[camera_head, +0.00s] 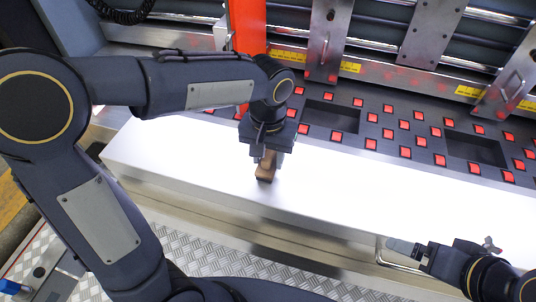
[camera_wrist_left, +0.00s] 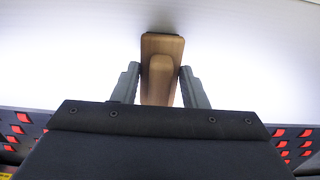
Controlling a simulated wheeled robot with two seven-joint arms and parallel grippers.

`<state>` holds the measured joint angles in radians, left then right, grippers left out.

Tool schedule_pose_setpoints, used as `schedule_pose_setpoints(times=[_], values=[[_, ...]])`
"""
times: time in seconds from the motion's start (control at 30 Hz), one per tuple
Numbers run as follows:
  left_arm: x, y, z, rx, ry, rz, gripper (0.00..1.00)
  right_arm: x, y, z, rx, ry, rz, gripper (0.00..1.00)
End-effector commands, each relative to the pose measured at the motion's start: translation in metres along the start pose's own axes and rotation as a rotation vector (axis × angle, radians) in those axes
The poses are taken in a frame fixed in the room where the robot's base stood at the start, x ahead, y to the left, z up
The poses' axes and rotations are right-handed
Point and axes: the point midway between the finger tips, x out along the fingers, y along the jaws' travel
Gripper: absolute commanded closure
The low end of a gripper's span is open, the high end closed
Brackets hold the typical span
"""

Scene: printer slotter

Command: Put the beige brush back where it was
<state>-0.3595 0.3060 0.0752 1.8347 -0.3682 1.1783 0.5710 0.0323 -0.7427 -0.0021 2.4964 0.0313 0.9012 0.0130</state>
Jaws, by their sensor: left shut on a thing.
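The beige brush shows as a wooden brown block (camera_head: 266,166) below my left gripper (camera_head: 267,155), over the white surface. In the left wrist view the brush (camera_wrist_left: 162,46) sits between the two grey fingers of my left gripper (camera_wrist_left: 159,88), with its wide end against or close to the white surface. My left gripper is shut on it. I cannot tell whether the brush touches the surface. My right gripper (camera_head: 405,247) is at the lower right, in front of the white ledge, away from the brush; its fingers are too unclear to tell open from shut.
The long white ledge (camera_head: 360,190) is clear around the brush. Behind it a dark panel carries several red squares (camera_head: 370,144) and recessed pockets (camera_head: 331,116). An orange upright (camera_head: 247,25) stands behind my left arm. A bent metal handle (camera_head: 380,255) is near my right gripper.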

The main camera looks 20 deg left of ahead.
Motion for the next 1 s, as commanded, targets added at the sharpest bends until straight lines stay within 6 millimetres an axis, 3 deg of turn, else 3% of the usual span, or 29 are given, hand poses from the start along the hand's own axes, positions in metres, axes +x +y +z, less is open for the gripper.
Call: schedule_pose_setpoints(times=[0.1,0.13,0.3,0.67,1.0], values=[[0.004,0.000,0.000,0.000,0.000,0.000,0.82,0.003,0.001,0.002,0.000,0.000,0.000,0.08],[0.004,0.000,0.000,0.000,0.000,0.000,0.58,0.002,0.001,0.001,0.000,0.000,0.000,0.08],[0.003,0.000,0.000,0.000,0.000,0.000,0.39,0.002,0.001,0.001,0.000,0.000,0.000,0.08],[-0.005,0.000,-0.001,0.000,0.002,0.001,0.39,-0.001,0.000,-0.001,0.000,0.000,0.000,0.08],[-0.072,0.001,-0.001,0.000,0.005,0.002,0.39,-0.004,-0.002,-0.002,0.000,0.000,0.000,0.08]])
